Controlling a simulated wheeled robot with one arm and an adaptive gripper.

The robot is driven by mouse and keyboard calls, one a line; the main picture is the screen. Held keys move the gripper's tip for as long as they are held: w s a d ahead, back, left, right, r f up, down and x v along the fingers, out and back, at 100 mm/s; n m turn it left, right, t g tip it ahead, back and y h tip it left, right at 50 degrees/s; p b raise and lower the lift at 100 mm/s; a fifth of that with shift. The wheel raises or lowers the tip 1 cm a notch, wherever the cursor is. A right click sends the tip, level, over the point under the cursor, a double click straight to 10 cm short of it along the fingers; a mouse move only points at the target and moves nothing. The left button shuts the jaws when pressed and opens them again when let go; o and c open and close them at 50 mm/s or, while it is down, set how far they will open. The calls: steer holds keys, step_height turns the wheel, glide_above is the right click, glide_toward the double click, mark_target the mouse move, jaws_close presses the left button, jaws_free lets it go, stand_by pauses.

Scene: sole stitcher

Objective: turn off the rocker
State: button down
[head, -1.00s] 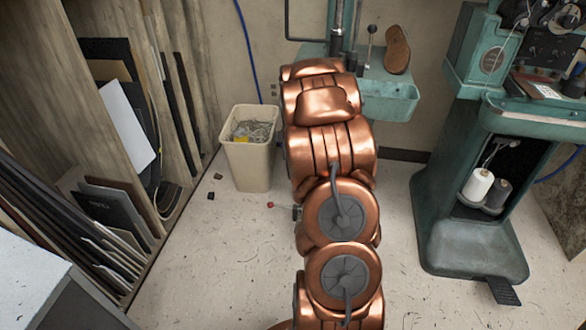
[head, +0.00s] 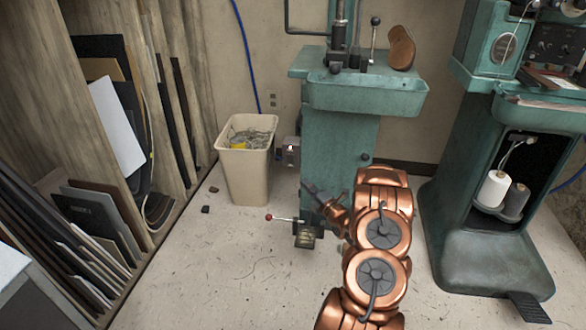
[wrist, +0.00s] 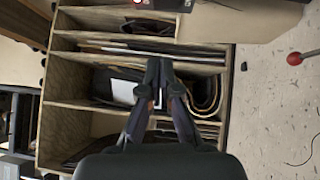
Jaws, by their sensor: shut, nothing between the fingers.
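A small grey box (head: 291,151) sits on the left side of the green stitcher's column (head: 335,150) in the head view. It looks like a switch box, but the rocker itself is too small to make out. My gripper (head: 308,188) is low in front of the column, below and slightly right of the box and apart from it. In the wrist view my gripper (wrist: 160,70) has its fingers together with nothing between them, pointing toward the wooden rack. The grey box cannot be clearly identified in the wrist view.
A beige waste bin (head: 247,165) stands just left of the box. A red-knobbed lever (head: 269,217) sticks out low at the column's foot. A wooden rack (head: 160,110) stands left, and another green machine (head: 480,220) right. The floor between is mostly clear.

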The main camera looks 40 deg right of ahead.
stand_by(0.3)
steer(key=b, duration=0.3)
glide_toward(287, 157)
steer(key=w+a, duration=0.2)
steer(key=w, duration=0.1)
steer(key=shift+w+d+r+b, duration=0.25)
steer(key=shift+w+d+b, duration=0.15)
steer(key=shift+w+d, duration=0.35)
steer(key=shift+w+d+r+b, duration=0.25)
steer(key=shift+w+d+b, duration=0.1)
steer(key=shift+w+d, duration=0.4)
steer(key=shift+s+d, duration=0.1)
